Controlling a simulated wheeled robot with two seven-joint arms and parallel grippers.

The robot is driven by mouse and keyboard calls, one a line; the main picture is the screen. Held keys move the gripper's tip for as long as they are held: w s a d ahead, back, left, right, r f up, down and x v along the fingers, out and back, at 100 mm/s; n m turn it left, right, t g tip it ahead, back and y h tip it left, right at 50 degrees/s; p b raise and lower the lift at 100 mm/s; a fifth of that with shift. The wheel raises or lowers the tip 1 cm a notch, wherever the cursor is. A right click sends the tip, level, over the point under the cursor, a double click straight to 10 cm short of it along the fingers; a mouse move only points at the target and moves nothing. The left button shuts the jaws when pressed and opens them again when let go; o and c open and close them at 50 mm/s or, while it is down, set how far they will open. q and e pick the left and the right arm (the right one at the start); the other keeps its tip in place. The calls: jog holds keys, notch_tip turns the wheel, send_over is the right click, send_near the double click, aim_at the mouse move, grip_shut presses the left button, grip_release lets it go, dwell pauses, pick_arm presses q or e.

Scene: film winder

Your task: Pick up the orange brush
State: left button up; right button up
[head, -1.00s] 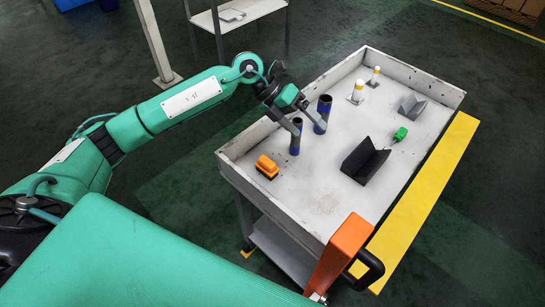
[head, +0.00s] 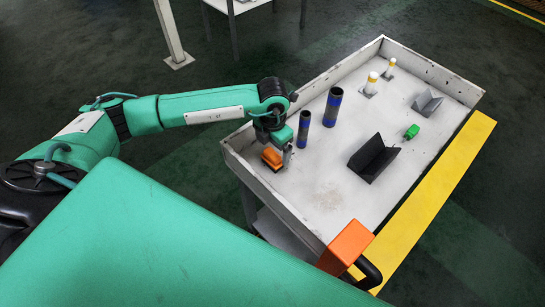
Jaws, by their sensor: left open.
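The orange brush (head: 272,157), with a dark underside, lies on the cart's tray near its left wall. My left gripper (head: 276,154) points down right at the brush, with its fingers around or just above it; the exact contact is hard to see. The gripper is open. The gripper body hides part of the brush's top. My right gripper is not in view.
The cart (head: 310,205) has raised walls. Two dark blue-banded cylinders (head: 332,108) stand close right of my gripper. A black V-block (head: 373,158), green item (head: 411,132), grey V-block (head: 427,103) and white-yellow posts (head: 371,84) stand further right. The tray's front is clear.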

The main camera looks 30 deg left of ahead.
aim_at(272, 153)
pick_arm(q)
jog(key=shift+f, duration=0.65)
notch_tip(272, 153, down, 4)
jog(key=shift+s+r+p, duration=0.1)
jog(key=shift+r+p, duration=0.1)
jog(key=shift+p, duration=0.55)
jog(key=shift+f, duration=0.35)
jog(key=shift+c, duration=0.4)
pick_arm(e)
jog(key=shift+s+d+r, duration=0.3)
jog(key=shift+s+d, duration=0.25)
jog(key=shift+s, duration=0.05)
pick_arm(q)
jog(key=c, duration=1)
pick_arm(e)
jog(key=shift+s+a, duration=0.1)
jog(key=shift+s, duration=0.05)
